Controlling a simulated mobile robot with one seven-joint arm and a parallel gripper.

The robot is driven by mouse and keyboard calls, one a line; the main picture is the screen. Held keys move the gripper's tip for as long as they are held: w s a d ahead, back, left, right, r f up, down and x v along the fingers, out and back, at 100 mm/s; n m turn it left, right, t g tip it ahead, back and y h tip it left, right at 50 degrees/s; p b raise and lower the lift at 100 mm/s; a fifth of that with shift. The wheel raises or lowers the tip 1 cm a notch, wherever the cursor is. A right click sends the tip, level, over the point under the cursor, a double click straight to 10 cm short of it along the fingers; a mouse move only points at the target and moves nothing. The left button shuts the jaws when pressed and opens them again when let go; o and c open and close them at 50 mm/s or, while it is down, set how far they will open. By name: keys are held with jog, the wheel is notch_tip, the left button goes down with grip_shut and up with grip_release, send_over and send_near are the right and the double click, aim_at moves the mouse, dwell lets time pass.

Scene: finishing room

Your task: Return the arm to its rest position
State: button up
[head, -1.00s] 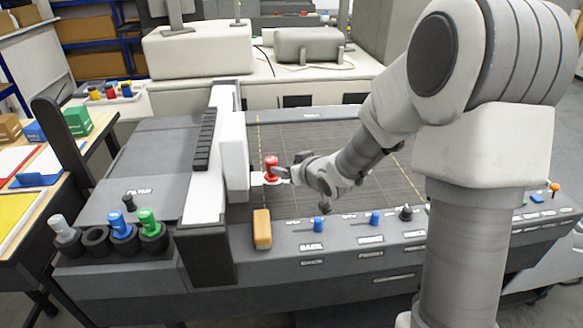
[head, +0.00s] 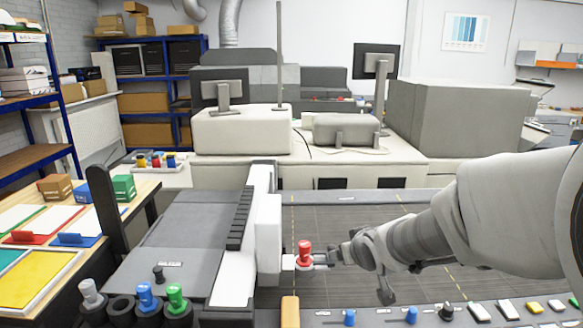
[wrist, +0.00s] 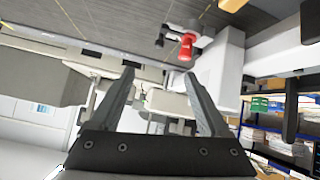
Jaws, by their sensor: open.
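My gripper (head: 338,255) is open and empty. In the head view it is just right of a red tool (head: 305,252), over the dark grid bed. The red tool stands upright in a holder on the white carriage (head: 268,235). In the wrist view my two dark fingers (wrist: 158,78) are spread with nothing between them. The red tool (wrist: 186,48) shows there beyond the fingers, apart from them. My arm reaches in from the right side of the head view, bent low over the bed.
The bed (head: 330,225) carries the carriage. Black holders with blue (head: 146,297) and green (head: 177,298) tools stand at front left. A tan block (head: 290,312) and several control knobs line the front edge. A side table with coloured trays (head: 30,278) is on the left.

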jog(key=s+r+m+g, duration=0.1)
jog(key=s+r+g, duration=0.1)
jog(key=s, duration=1.1)
jog(key=s+r+m+g, duration=0.1)
jog(key=s+r+g, duration=0.1)
jog(key=s, duration=1.1)
jog(key=shift+d+r+m+g, duration=0.3)
jog(key=shift+d+r, duration=0.05)
jog(key=shift+r, duration=0.25)
